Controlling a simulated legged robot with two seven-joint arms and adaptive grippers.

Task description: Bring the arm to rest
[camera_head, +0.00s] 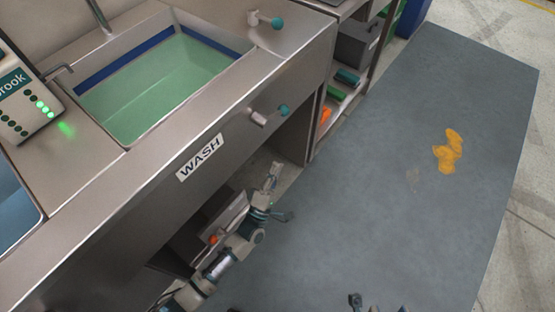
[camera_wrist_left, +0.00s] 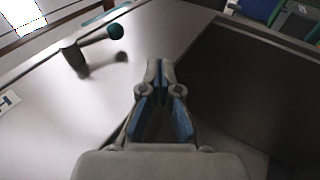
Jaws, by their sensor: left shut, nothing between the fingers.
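My left arm comes in at the lower left of the head view and reaches up along the front of the wash unit (camera_head: 150,190). Its left gripper (camera_head: 274,168) is small there, in front of the open space under the sink. In the left wrist view the left gripper (camera_wrist_left: 160,66) is shut with its fingertips together and nothing between them.
A shelf (camera_head: 341,92) with coloured items stands beyond. The grey mat (camera_head: 370,210) at right is open, with a yellow spill (camera_head: 448,152).

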